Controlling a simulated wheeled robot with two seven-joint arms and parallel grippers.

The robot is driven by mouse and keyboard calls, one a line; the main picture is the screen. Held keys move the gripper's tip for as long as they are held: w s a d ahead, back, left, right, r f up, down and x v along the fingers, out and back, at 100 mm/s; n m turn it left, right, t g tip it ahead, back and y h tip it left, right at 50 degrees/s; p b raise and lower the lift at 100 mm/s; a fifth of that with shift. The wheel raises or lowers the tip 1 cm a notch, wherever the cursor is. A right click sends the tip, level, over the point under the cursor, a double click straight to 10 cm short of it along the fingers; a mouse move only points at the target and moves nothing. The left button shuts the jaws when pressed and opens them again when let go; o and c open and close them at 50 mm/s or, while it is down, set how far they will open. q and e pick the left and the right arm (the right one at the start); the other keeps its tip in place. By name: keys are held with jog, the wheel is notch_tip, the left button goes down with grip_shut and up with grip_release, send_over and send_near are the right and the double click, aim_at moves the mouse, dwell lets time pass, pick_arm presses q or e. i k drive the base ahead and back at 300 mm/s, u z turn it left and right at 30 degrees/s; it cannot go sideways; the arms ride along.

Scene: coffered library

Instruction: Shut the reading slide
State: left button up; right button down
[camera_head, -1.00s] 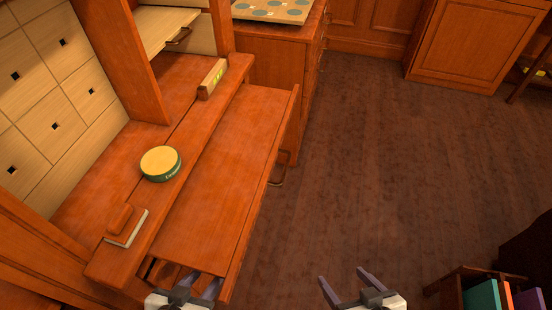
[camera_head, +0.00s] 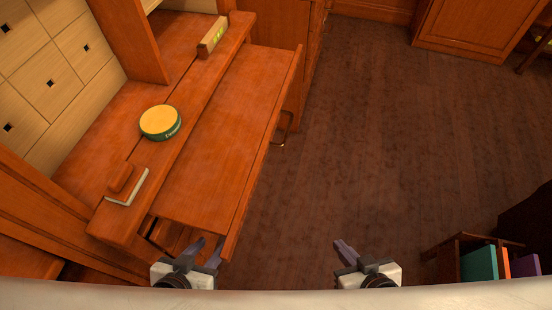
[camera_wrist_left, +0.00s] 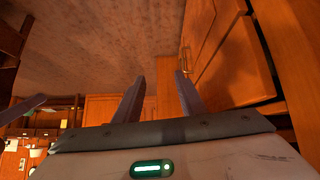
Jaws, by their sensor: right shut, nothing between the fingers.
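The reading slide (camera_head: 215,140) is a flat reddish wooden board standing out from under the desk's top on its right side. A metal handle (camera_head: 284,124) hangs on its outer front. My left gripper (camera_head: 208,247) is open and empty at the near end of the slide, by its front corner. Its two spread fingers (camera_wrist_left: 158,96) also show in the left wrist view, with a wooden front to their right. My right gripper (camera_head: 345,248) is shut and empty over the floor, to the right of the slide and apart from it.
On the desk top stand a round yellow-topped tin (camera_head: 160,122), a small level (camera_head: 213,37) and a wooden block on a pale pad (camera_head: 127,185). The dark floor (camera_head: 370,130) right of the slide is clear. Books (camera_head: 479,264) stand in a low holder at lower right.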

aim_at(209, 186)
jog(key=k, duration=1)
jog(key=z, duration=0.7)
jog(key=i, duration=0.8)
jog(key=u, duration=1.3)
